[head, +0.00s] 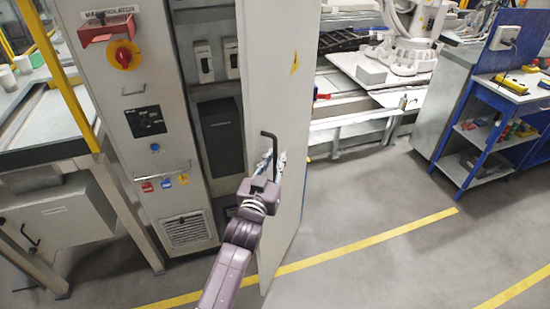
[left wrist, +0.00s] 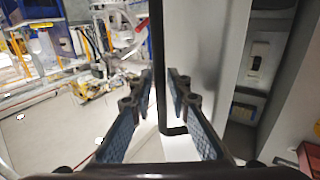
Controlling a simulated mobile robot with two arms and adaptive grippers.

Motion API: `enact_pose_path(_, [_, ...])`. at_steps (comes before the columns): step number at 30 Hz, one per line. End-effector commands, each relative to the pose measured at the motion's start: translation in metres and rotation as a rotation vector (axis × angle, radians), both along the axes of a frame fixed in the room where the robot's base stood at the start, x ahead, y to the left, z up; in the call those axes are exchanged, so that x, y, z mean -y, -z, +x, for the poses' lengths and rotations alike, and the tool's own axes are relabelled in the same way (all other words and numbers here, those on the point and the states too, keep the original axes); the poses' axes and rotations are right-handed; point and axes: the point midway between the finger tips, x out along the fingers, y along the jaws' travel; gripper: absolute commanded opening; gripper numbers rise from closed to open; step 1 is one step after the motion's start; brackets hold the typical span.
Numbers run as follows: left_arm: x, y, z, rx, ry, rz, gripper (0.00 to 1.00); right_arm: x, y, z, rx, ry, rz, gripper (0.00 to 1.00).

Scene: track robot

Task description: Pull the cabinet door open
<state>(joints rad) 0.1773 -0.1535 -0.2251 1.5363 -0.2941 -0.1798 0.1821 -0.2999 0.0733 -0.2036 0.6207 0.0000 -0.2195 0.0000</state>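The cabinet door (head: 278,60) stands swung open, with shelves showing to its left in the head view. A black bar handle (head: 275,150) is on the door's face. My left gripper (head: 270,165) is at the handle's lower part. In the left wrist view, the handle (left wrist: 157,45) runs vertically between the two fingers of my left gripper (left wrist: 161,85). The fingers are apart, one on each side of the bar, with gaps showing, so they are not closed on it. The door panel (left wrist: 190,35) also shows behind the right finger. My right gripper is not in view.
The cabinet (head: 135,100) has a red switch and buttons on its front. A blue shelf cart (head: 490,130) and a white robot arm (head: 410,40) stand to the right. Clear grey floor with yellow lines (head: 370,241) lies right of the door.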

Motion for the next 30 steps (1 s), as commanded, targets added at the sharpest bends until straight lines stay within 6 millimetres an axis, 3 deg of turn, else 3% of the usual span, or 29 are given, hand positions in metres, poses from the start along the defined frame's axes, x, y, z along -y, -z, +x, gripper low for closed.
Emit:
enact_pose_path(11, [-0.002, -0.001, -0.009, 0.003, 0.0, -0.001, 0.17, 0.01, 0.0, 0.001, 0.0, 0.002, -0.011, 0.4])
enact_pose_path(24, [-0.018, 0.0, -0.091, 0.0, 0.0, 0.0, 0.17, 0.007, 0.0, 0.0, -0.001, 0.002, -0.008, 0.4])
enact_pose_path(30, [-0.022, -0.001, -0.113, 0.002, 0.0, -0.001, 0.17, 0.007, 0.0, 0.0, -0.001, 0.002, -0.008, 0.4])
